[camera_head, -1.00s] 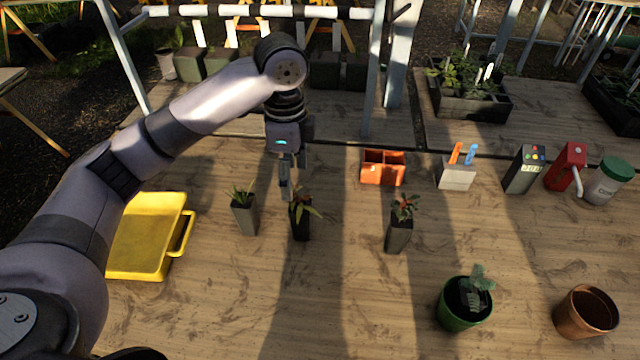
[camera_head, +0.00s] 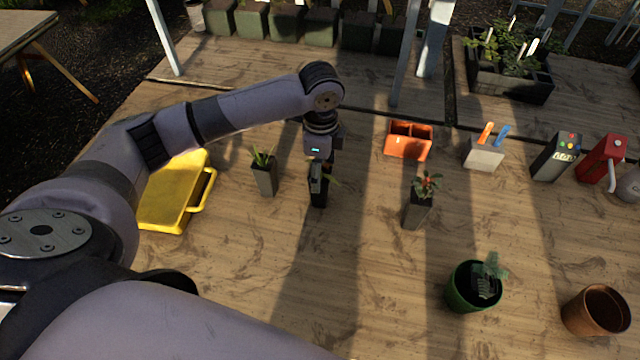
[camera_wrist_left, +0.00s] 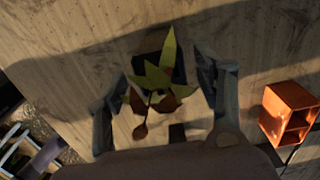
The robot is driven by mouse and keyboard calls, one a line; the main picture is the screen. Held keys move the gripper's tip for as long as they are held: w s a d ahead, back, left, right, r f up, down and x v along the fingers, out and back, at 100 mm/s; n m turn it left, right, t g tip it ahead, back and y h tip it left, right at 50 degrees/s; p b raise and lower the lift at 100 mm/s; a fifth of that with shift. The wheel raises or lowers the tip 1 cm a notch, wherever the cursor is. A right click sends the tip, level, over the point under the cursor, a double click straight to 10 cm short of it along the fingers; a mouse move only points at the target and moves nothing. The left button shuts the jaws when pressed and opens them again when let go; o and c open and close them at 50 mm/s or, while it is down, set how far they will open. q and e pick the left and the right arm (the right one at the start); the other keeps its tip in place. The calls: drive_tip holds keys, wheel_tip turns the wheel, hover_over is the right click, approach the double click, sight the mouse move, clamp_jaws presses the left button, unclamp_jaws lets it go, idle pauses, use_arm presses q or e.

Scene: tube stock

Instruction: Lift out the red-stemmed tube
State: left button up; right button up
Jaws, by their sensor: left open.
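Three dark tubes with seedlings stand upright on the wooden deck. The left tube (camera_head: 265,180) has plain green leaves. The middle tube (camera_head: 318,200) is partly hidden by my left gripper (camera_head: 319,178). The right tube (camera_head: 417,212) has green leaves with red among them. In the left wrist view, the middle tube's plant (camera_wrist_left: 160,78) has yellow-green leaves and brownish-red rounded ones. The left gripper (camera_wrist_left: 163,75) is open, its fingers on either side of this plant. I cannot tell whether they touch the tube. Stem colours are too small to tell. My right gripper is out of view.
A yellow tray (camera_head: 170,195) lies left of the tubes. An orange divided box (camera_head: 408,141) and a pale holder with tags (camera_head: 484,153) stand behind to the right. A green pot (camera_head: 470,290) and a brown pot (camera_head: 597,311) stand at front right.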

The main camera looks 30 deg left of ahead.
use_arm(q)
drive_tip(key=shift+a+f+p, duration=0.1)
drive_tip(key=shift+f+p, duration=0.5)
drive_tip(key=shift+f, duration=2)
drive_tip(key=c, duration=1.4)
drive_tip(key=shift+r, duration=0.15)
